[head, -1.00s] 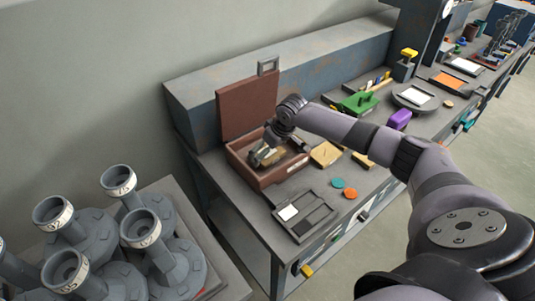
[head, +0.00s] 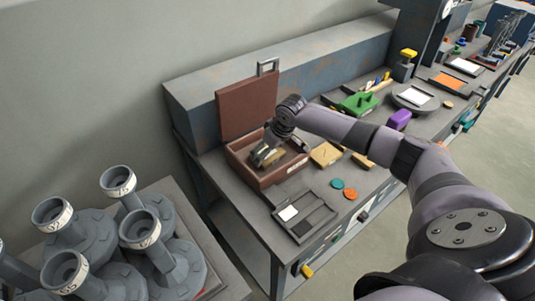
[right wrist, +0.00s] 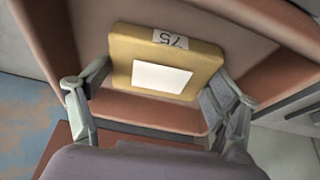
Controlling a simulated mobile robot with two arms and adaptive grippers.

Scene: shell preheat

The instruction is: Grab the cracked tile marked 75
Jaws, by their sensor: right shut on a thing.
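A yellow tile (right wrist: 122,55) fills the upper middle of the right wrist view. It has a blank white patch and a label reading 75, upside down; I see no crack on the visible face. My right gripper (right wrist: 160,88) is shut on it, one finger at each side edge. In the head view the right gripper (head: 268,155) is inside an open reddish-brown box (head: 274,181), with the tile (head: 271,159) between its fingers. I cannot tell whether the tile touches the box floor. My left gripper is not in view.
The box lid (head: 247,104) stands open at the back. A yellow tile (head: 326,154) lies right of the box. A dark tray (head: 318,224) and teal (head: 337,183) and orange discs (head: 350,193) are in front. Grey flanged pipes (head: 76,240) stand at lower left.

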